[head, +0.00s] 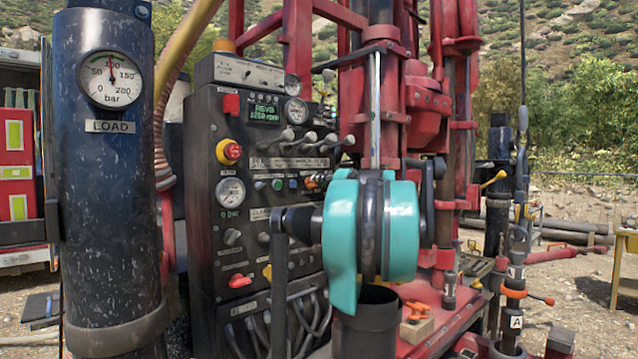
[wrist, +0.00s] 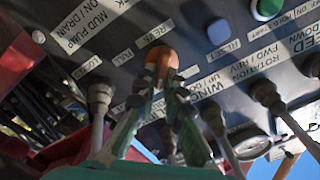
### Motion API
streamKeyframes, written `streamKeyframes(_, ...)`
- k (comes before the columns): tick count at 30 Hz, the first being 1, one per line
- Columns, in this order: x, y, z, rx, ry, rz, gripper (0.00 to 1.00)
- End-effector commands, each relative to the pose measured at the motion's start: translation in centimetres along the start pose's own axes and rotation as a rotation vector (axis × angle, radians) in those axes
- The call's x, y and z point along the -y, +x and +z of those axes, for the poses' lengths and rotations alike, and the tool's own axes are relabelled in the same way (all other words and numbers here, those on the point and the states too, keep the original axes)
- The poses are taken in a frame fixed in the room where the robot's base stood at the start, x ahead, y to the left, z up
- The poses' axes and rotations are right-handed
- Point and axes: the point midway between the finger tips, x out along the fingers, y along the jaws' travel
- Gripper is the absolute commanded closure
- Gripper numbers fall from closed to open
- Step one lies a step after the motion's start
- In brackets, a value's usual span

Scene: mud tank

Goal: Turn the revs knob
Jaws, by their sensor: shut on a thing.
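The revs knob is the orange knob (wrist: 161,54) on the dark panel, beside a white label that seems to read REVS. In the wrist view my gripper (wrist: 162,78) has its two fingertips closed together on this knob, from below in the picture. The fingertips cover the knob's lower part. In the head view an orange spot (head: 311,183) on the control panel (head: 205,160) fits the knob, but my teal arm hides most of the gripper there. A small green display (head: 265,113) on the panel shows a revs reading, hard to read exactly.
Several levers (head: 310,137) stick out just above the knob area; in the wrist view a lever (wrist: 100,100) stands close beside my fingers. A red emergency button (head: 229,152) and gauges share the panel. A load gauge (head: 110,80) on a dark cylinder stands at left.

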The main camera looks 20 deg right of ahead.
Motion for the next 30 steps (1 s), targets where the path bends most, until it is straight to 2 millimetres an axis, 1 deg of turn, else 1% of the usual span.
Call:
streamKeyframes(1,-0.1,0.0,0.0,0.000,-0.001,0.001,1.00)
streamKeyframes(2,-0.1,0.0,0.0,0.000,-0.001,0.001,0.90)
streamKeyframes(6,0.0,0.0,0.0,0.000,-0.001,0.001,0.72)
streamKeyframes(7,0.0,0.0,0.0,0.000,-0.001,0.001,0.70)
streamKeyframes(15,0.0,-0.1,0.0,0.000,-0.001,0.001,0.70)
streamKeyframes(19,0.0,-0.8,0.0,-0.001,-0.001,0.002,0.70)
streamKeyframes(23,-0.1,-2.8,0.0,-0.002,-0.001,0.003,0.70)
streamKeyframes(30,-0.1,-7.8,-0.1,-0.003,-0.001,0.004,0.70)
